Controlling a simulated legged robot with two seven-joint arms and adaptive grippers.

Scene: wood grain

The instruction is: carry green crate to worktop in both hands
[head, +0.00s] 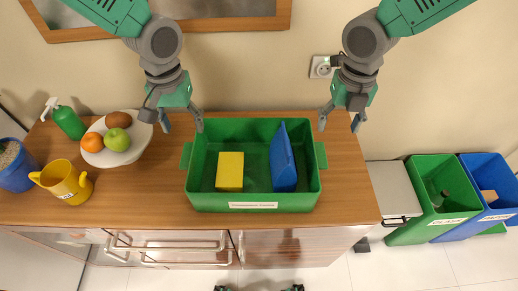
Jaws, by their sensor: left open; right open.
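The green crate (254,202) sits on the wood-grain worktop (130,203), with a handle on each side. Inside it are a yellow box (230,171) at the left and a blue upright item (283,160) at the right. My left gripper (182,126) is open and empty, above and behind the crate's left rear corner. My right gripper (340,124) is open and empty, above and behind the crate's right rear corner. Both look apart from the handles.
Left of the crate are a white bowl of fruit (125,155), a yellow watering can (66,184), a green spray bottle (69,122) and a blue bucket (17,170). Green (427,229) and blue (476,222) bins stand on the floor at the right. A wall socket (322,67) is behind.

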